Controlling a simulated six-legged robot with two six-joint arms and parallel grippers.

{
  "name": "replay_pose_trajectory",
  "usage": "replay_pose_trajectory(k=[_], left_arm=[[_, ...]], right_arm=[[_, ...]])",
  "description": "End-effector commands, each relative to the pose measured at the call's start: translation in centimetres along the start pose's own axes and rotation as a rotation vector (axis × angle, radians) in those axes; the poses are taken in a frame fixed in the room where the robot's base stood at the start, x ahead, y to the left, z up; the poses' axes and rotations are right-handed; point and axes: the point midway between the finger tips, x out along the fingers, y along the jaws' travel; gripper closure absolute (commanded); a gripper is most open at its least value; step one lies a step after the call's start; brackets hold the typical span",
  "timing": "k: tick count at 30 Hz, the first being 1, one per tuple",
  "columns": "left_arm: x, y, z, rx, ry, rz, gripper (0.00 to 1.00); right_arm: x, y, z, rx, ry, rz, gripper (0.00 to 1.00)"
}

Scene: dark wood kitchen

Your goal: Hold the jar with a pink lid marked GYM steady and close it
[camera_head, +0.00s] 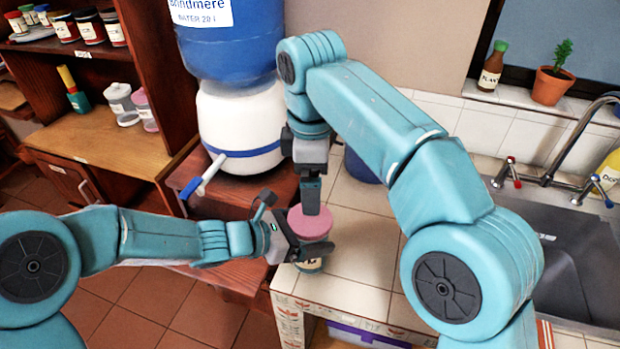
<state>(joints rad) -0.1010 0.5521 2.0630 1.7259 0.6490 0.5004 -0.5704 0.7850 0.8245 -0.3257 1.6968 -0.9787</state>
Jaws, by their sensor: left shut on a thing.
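The jar (311,267) with the pink lid (312,227) stands upright at the near left corner of the tiled counter. Its marking is too small and too covered to read. My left gripper (307,250) comes in from the left and is shut on the jar just below the lid. Its dark fingers hide part of the jar's body. My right gripper (311,197) points straight down from above, with its dark fingertips at the top of the pink lid. I cannot tell whether its fingers are apart or shut on the lid.
A water dispenser (240,120) with a blue tap stands behind on a wooden stand. The sink (560,255) is at right. A brown bottle (492,68) and potted plant (550,85) stand on the sill. Shelves with several jars are at left. The counter (362,245) right of the jar is clear.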

Motion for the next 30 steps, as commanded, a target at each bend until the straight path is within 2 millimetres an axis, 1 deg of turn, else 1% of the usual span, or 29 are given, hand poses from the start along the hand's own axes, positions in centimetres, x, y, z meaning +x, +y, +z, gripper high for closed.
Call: replay_pose_trajectory(k=[1,3,6,9,12,17,26,30], left_arm=[[0.0,0.0,0.0,0.000,0.001,0.001,0.97],[0.0,0.0,0.0,0.000,0.001,0.001,0.97],[0.0,0.0,0.0,0.000,0.001,0.001,0.97],[0.0,0.0,0.0,0.000,0.001,0.001,0.97],[0.0,0.0,0.0,0.000,0.001,0.001,0.97],[0.0,0.0,0.0,0.000,0.001,0.001,0.97],[0.0,0.0,0.0,0.000,0.001,0.001,0.97],[0.0,0.0,0.0,0.000,0.001,0.001,0.97]], right_arm=[[0.1,0.0,0.0,-0.119,0.002,-0.005,0.00],[0.1,-0.1,-0.1,-0.301,0.005,-0.012,0.00],[0.2,-0.2,-0.2,-0.529,0.013,-0.020,0.00],[0.2,-0.2,-0.3,-0.707,0.020,-0.024,0.00],[0.3,-0.3,-0.3,-0.825,0.025,-0.027,0.00],[0.3,-0.3,-0.4,-0.904,0.029,-0.028,0.00],[0.3,-0.3,-0.4,-0.908,0.028,-0.029,0.00],[1.2,-0.4,-0.3,-0.907,0.028,-0.031,0.00]])
